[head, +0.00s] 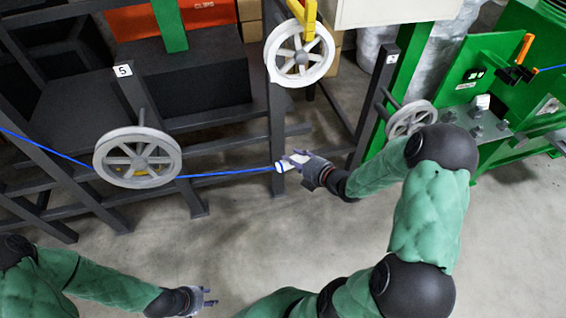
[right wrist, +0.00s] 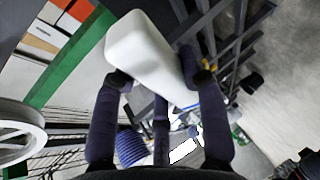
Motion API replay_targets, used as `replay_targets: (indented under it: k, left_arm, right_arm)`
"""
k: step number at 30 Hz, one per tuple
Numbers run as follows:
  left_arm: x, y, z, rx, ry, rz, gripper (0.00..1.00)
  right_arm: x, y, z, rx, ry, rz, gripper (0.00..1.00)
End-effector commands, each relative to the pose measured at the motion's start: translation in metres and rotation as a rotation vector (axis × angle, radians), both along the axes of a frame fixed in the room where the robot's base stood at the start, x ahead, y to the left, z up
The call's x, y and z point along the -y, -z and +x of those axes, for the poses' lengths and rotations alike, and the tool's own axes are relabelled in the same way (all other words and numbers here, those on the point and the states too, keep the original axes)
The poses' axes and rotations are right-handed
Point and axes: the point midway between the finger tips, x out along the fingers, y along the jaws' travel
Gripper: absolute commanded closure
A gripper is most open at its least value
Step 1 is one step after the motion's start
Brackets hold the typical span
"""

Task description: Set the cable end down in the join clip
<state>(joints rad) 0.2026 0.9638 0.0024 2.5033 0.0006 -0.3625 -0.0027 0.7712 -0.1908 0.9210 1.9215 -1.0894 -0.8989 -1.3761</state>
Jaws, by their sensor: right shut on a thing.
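The blue cable (head: 66,158) runs from the left edge past the number 5 wheel to a white cable end (head: 290,162). My right gripper (head: 299,163) is shut on this white end, left of the small wheel and in front of the dark frame. In the right wrist view the white block (right wrist: 143,55) sits between the dark fingers (right wrist: 150,85). A black clip with an orange lever (head: 514,73), apparently the join clip, is on the green machine at the right, well apart from my right gripper. My left gripper (head: 208,298) is open and empty over the floor at the bottom.
Grey wheels stand at the number 5 post (head: 137,158) and the right post (head: 409,120). A white wheel (head: 299,54) hangs from a yellow bracket. The green machine (head: 490,150) has metal fittings on its bed. A short blue cable (head: 551,68) lies right of the clip. Floor in front is clear.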

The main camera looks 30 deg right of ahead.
Motion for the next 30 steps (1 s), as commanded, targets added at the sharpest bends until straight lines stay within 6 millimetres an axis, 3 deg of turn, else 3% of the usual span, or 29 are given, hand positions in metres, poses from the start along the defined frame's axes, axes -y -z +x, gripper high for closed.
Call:
replay_targets:
  k: [20,30]
  left_arm:
    - [0.000,0.002,0.000,0.000,0.000,0.000,0.60]
    - [0.000,0.002,0.000,0.000,0.000,0.000,0.60]
  right_arm:
    - [0.089,0.000,-0.024,0.001,0.003,-0.002,0.87]
    - [0.097,-0.001,-0.027,0.001,-0.001,0.000,0.87]
